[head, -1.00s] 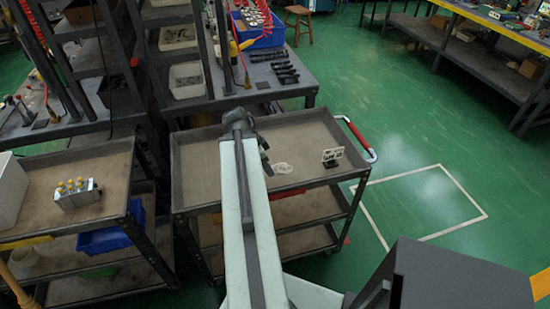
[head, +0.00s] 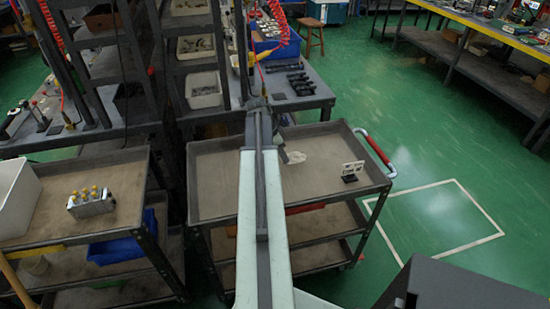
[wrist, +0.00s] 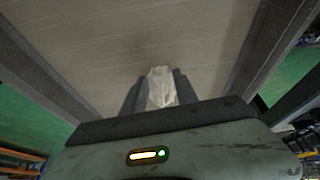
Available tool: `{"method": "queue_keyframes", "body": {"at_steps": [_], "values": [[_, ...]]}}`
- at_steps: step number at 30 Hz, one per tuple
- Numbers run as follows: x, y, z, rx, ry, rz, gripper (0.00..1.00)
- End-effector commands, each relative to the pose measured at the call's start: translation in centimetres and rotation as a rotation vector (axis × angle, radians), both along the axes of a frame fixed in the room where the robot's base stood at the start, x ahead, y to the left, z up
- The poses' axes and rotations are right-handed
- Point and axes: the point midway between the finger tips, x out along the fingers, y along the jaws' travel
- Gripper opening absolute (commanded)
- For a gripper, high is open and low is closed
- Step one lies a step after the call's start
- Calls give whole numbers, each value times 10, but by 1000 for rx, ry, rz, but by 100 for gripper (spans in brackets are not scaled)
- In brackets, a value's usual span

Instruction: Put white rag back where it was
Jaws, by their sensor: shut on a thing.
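The white rag (head: 296,157) is a small pale crumpled piece. In the head view it shows against the top tray of the middle cart (head: 215,180), just right of my gripper (head: 281,152). In the wrist view the rag (wrist: 161,86) stands up between the two dark fingers of my gripper (wrist: 160,97), which is shut on it. The tray surface fills the background there. I cannot tell how high the rag is above the tray. My arm hides part of the cart.
A small sign on a black base (head: 351,171) stands at the tray's right. A red-handled bar (head: 375,150) is on the cart's right end. The left cart (head: 120,170) holds a block with yellow-topped valves (head: 91,201) and a white bin (head: 17,197). Green floor at right is open.

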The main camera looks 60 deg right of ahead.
Motion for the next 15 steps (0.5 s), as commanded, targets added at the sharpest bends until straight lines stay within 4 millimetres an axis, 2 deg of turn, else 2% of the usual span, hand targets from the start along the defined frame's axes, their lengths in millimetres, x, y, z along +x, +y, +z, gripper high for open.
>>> {"method": "queue_keyframes", "body": {"at_steps": [4, 7, 8, 9, 12, 15], "values": [[3, -2, 0, 0, 0, 3, 3], [5, -12, -2, 0, 0, 3, 3], [6, -16, -4, 0, 0, 2, 3], [3, -13, -19, 0, 0, 0, 3], [1, -13, -38, 0, 0, -2, 3], [3, -12, -40, 0, 0, 1, 3]]}}
